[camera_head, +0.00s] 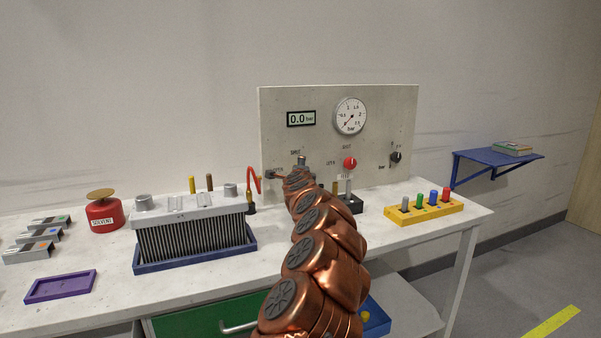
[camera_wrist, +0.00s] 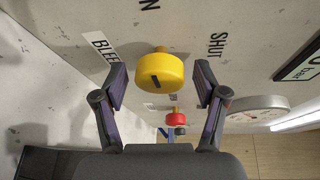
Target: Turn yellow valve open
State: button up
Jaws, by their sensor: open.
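The yellow valve (camera_wrist: 160,68) is a round knob with a short dark line on its face, mounted on the pale panel. In the wrist view it sits between the two fingers of my gripper (camera_wrist: 161,76). The fingers are open, with a gap on each side of the knob. A "SHUT" label (camera_wrist: 216,46) is on the panel to its right and a partly cut-off "BLEED" label (camera_wrist: 104,48) is to its left. In the head view my gripper (camera_head: 298,172) is at the panel's lower left, and my arm hides the yellow valve.
The panel (camera_head: 285,100) also carries a red valve (camera_head: 350,162), a black knob (camera_head: 396,157), a gauge (camera_head: 350,116) and a display reading 0.0 bar (camera_head: 301,118). A finned block (camera_head: 190,215) and a yellow peg rack (camera_head: 424,212) stand on the bench.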

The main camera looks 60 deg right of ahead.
jog(key=shift+a, duration=0.1)
jog(key=v, duration=1.1)
jog(key=shift+s+a, duration=0.25)
jog(key=shift+s, duration=0.05)
dwell(0.7)
